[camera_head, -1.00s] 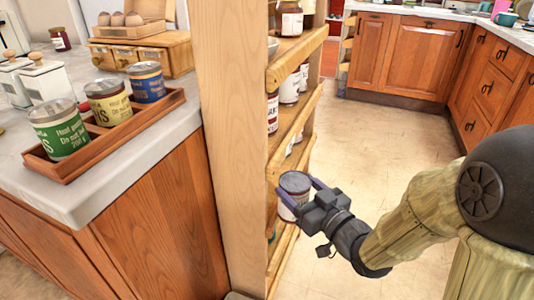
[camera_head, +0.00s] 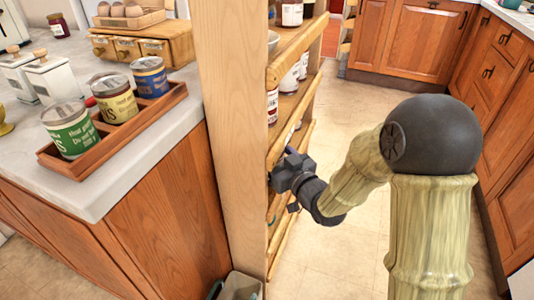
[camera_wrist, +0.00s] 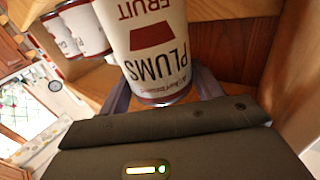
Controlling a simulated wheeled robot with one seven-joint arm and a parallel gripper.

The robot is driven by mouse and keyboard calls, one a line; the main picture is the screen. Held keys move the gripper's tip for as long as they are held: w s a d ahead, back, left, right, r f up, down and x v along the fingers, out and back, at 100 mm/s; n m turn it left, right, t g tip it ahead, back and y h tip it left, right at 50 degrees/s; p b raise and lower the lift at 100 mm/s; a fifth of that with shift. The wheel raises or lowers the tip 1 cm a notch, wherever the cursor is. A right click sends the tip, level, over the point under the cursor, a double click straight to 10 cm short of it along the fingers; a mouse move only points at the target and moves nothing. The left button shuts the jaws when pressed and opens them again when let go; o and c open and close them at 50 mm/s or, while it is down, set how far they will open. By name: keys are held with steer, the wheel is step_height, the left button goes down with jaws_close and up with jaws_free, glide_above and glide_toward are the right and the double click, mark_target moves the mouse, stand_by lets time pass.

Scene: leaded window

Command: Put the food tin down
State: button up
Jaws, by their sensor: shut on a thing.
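The food tin (camera_wrist: 150,35) has a white label reading "PLUMS FRUIT" and fills the upper middle of the wrist view. My gripper (camera_head: 293,172) reaches in between the boards of the wooden shelf rack (camera_head: 290,70) in the head view. In the wrist view its fingers (camera_wrist: 163,95) are shut on the tin, one on each side of its lower part. A wooden shelf board (camera_wrist: 235,85) shows behind and beneath the tin. I cannot tell whether the tin's base touches it. In the head view the tin is hidden behind the rack's post.
Similar white tins (camera_wrist: 88,28) stand beyond the held one, at the upper left of the wrist view. The thick wooden post (camera_head: 230,150) is close on the gripper's left. A counter tray (camera_head: 118,135) holds three tins. The floor (camera_head: 340,130) at right is open.

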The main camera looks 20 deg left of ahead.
steer(key=shift+r, duration=0.1)
steer(key=x, duration=0.3)
steer(key=shift+a+b, duration=0.15)
steer(key=shift+b, duration=0.25)
steer(key=shift+w+a+f+b, duration=0.15)
steer(key=shift+f+b, duration=0.25)
steer(key=shift+f, duration=0.45)
steer(key=shift+d+r, duration=0.15)
steer(key=shift+d, duration=0.05)
steer(key=o, duration=1.3)
steer(key=shift+a+f, duration=0.1)
steer(key=shift+f, duration=0.15)
